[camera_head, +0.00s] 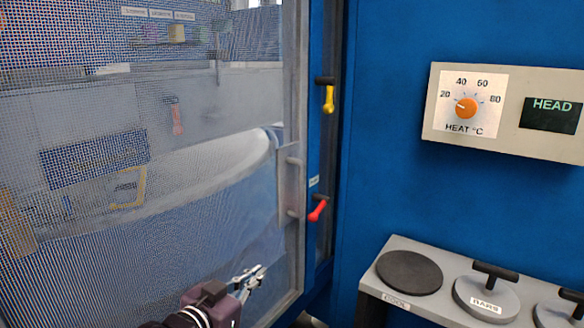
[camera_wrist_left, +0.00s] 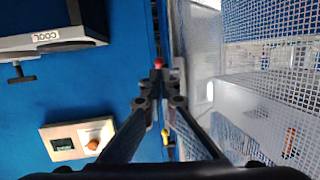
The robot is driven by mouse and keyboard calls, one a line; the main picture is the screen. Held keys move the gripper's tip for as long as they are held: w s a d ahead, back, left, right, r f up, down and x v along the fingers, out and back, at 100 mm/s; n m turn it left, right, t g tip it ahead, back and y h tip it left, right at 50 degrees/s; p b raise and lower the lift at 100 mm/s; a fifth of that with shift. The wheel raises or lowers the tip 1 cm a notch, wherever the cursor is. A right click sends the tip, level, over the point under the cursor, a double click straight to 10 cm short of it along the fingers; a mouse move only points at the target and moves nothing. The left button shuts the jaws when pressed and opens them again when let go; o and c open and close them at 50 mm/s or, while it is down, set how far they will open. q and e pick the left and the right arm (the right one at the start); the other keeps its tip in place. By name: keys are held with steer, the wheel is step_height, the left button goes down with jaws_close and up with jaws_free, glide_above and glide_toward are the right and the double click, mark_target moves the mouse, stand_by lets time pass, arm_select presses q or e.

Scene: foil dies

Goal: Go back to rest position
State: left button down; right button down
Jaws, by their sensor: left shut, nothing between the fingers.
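My left gripper (camera_head: 249,280) is at the bottom of the head view, in front of the mesh guard (camera_head: 120,220), with its fingers shut and nothing between them. Its fingers also show in the left wrist view (camera_wrist_left: 160,92). The red lever (camera_head: 317,210) is on the blue frame right of the gripper, apart from it in the head view; in the wrist view (camera_wrist_left: 158,63) it appears just beyond the fingertips. A grey door handle (camera_head: 290,187) is on the guard's edge. My right gripper is not in view.
A yellow lever (camera_head: 328,98) is above the red one. A panel (camera_head: 505,110) with an orange heat knob (camera_head: 466,108) and a display reading HEAD is on the blue wall. At the lower right, a grey shelf (camera_head: 400,245) holds round dies with black handles (camera_head: 487,298).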

arm_select(q)
steer(key=s+a+f+n+g+y, duration=0.1)
steer(key=s+a+f+g+y, duration=0.15)
steer(key=s+f, duration=0.65)
steer(key=s+a+f+n+g+y, duration=0.1)
steer(key=s+a+f+g+y, duration=0.2)
steer(key=s+f, duration=0.6)
steer(key=s+a+f+n+g+y, duration=0.15)
steer(key=s+a+f, duration=0.3)
steer(key=s, duration=0.45)
steer(key=s+a+f+n+g, duration=0.1)
steer(key=s+a+f+g, duration=0.3)
steer(key=s, duration=0.5)
step_height(320, 180, down, 26)
steer(key=s+d, duration=0.1)
steer(key=s+a+f+g, duration=0.1)
steer(key=s+a+f, duration=0.1)
steer(key=s+f, duration=1.4)
steer(key=shift+s+a+f+m+g, duration=0.35)
steer(key=shift+s+f+m+g, duration=0.1)
steer(key=shift+s, duration=0.15)
